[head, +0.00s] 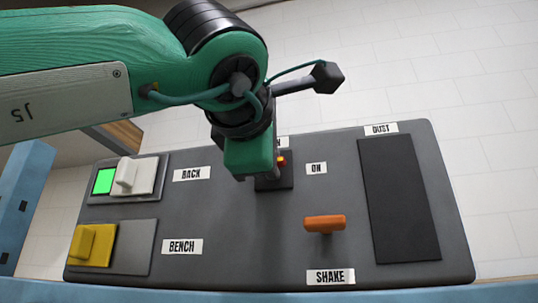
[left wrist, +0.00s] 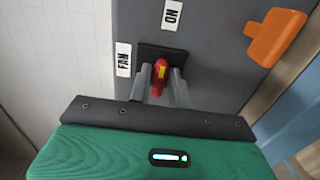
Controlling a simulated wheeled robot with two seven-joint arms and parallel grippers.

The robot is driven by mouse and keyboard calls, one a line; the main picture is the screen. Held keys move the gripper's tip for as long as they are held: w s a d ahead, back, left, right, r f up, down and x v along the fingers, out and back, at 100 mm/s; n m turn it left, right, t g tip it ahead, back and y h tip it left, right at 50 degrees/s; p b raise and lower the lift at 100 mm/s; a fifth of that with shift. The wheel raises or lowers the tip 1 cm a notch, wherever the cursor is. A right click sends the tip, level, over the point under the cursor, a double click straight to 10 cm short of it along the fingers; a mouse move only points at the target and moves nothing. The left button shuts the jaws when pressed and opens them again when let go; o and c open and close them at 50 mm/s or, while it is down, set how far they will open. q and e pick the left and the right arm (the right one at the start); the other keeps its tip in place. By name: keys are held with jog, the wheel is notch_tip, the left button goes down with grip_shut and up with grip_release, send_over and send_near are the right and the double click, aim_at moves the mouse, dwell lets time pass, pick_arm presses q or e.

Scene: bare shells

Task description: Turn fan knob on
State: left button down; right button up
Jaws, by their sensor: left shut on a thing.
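The fan knob (left wrist: 160,72) is small and red with a yellow mark, on a dark square plate (left wrist: 176,55). The FAN label (left wrist: 123,59) is left of it and the ON label (left wrist: 172,14) above it in the left wrist view. My left gripper (left wrist: 165,90) is shut on the knob, one grey finger on each side. In the head view my left gripper (head: 258,178) comes down over the plate (head: 283,183) and hides part of it; an orange-red spot shows there, with the ON label (head: 316,168) to its right. My right gripper is not in view.
The grey panel (head: 215,220) also carries a white BACK switch (head: 145,176) beside a green light (head: 104,181), a yellow BENCH switch (head: 92,244), an orange SHAKE handle (head: 325,224) and a dark DUST plate (head: 398,200). The handle stands close to the knob's right.

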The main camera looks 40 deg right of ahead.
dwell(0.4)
pick_arm(q)
jog(key=c, duration=1.4)
grip_release()
jog(key=shift+c, duration=0.2)
jog(key=b+v, duration=0.6)
jog(key=v, duration=0.8)
jog(key=shift+d+f, duration=0.1)
